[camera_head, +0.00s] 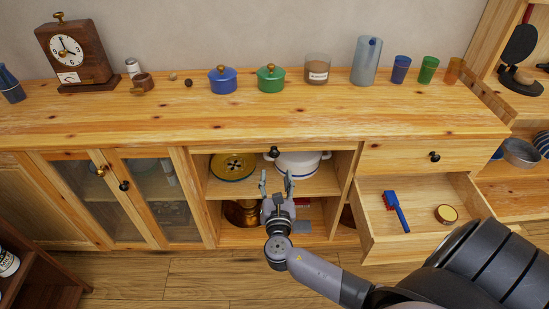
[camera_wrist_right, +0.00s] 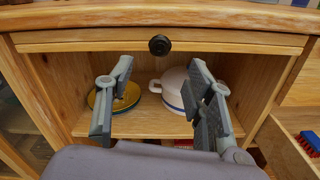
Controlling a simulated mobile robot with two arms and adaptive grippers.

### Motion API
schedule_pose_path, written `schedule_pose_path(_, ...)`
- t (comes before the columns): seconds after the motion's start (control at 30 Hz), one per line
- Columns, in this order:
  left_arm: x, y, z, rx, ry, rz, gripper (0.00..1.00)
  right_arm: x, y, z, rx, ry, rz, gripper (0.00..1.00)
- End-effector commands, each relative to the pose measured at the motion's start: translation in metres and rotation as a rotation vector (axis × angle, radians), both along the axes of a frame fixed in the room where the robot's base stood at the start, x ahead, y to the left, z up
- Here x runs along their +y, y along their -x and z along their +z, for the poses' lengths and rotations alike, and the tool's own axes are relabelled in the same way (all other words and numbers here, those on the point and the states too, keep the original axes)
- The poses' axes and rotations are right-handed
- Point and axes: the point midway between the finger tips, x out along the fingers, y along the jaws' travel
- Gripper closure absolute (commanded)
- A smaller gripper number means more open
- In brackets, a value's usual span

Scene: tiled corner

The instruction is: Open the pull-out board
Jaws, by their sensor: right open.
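The pull-out board (camera_wrist_right: 90,41) is a thin wooden front under the cabinet top, above an open compartment. It looks shut, flush with the cabinet. Its dark round knob (camera_wrist_right: 159,45) is at the middle and also shows in the head view (camera_head: 273,152). My right gripper (camera_head: 277,183) is open and empty in front of the compartment, a little below the knob. In the right wrist view its fingers (camera_wrist_right: 160,85) stand wide apart to either side, with the knob between and above them. They do not appear to touch it. My left gripper is not in view.
An open drawer (camera_head: 386,247) with a blue brush (camera_head: 396,209) and a round tin (camera_head: 446,214) sticks out at the right. The compartment holds a yellow plate (camera_head: 233,167) and a white pot (camera_head: 298,163). Glass doors (camera_head: 135,200) are shut at the left.

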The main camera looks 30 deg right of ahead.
Motion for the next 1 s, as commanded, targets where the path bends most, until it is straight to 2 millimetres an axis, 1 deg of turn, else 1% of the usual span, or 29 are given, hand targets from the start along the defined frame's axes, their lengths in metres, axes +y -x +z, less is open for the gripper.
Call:
schedule_pose_path(0.03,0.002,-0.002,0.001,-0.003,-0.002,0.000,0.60,-0.006,-0.011,0.001,-0.001,0.002,0.000,0.52)
schedule_pose_path(0.2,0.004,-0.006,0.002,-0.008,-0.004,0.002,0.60,-0.025,-0.041,0.001,-0.001,0.001,-0.001,0.52)
schedule_pose_path(0.4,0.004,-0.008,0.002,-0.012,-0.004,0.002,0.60,-0.040,-0.065,0.000,0.001,0.001,0.000,0.52)
schedule_pose_path(0.6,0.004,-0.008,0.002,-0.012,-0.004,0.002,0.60,-0.045,-0.073,-0.001,0.000,-0.001,0.000,0.52)
schedule_pose_path(0.83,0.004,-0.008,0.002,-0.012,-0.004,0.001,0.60,-0.045,-0.073,-0.001,0.001,-0.002,0.000,0.52)
schedule_pose_path(1.0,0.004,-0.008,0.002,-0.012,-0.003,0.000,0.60,-0.045,-0.073,-0.001,0.001,-0.002,0.000,0.62)
